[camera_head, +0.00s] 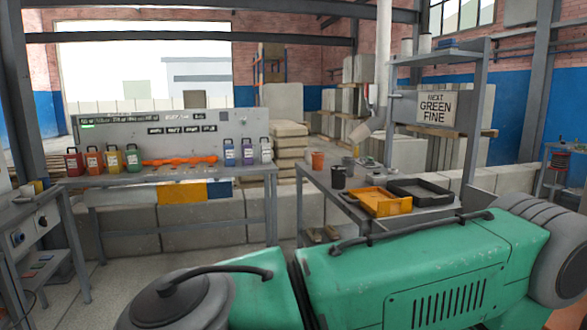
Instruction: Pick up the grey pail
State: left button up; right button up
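On the grey bench at the right stand a few small pails. A dark grey pail (338,177) stands upright near the bench's left edge. A second grey pail (348,165) is just behind it, partly covered. An orange pail (318,161) stands to their left at the back. I cannot tell for sure which of the two darker pails is the grey one. Neither of my grippers is in view, and nothing is seen touching the pails.
A yellow-orange tray (381,212) and a black tray (450,198) lie on the bench front, right of the pails. A left bench (110,181) holds several coloured containers and an orange tool (180,161). A sign post with shelf (480,105) stands behind the right bench.

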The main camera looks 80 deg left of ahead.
aim_at(347, 161)
jog(key=u, duration=2.15)
jog(key=z, duration=0.45)
jog(key=i+j+z, duration=0.1)
jog(key=z, duration=0.85)
jog(key=j+z, duration=0.15)
jog(key=z, duration=0.3)
jog(key=j+z, duration=0.1)
jog(key=z, duration=0.35)
jog(key=j+z, duration=0.1)
jog(key=z, duration=0.35)
jog(key=k+j+z, duration=0.15)
jog(key=j+z, duration=0.3)
jog(key=k+j+z, duration=0.25)
jog(key=j+z, duration=0.25)
jog(key=k+j+z, duration=0.3)
jog(key=z, duration=0.15)
jog(key=k+j+z, duration=0.35)
jog(key=z, duration=0.15)
jog(key=k+j, duration=0.2)
jog(key=k, duration=0.4)
jog(key=k+j+z, duration=0.1)
jog(key=k, duration=0.5)
jog(key=k+j, duration=0.25)
jog(key=k, duration=0.35)
jog(key=i+z, duration=0.05)
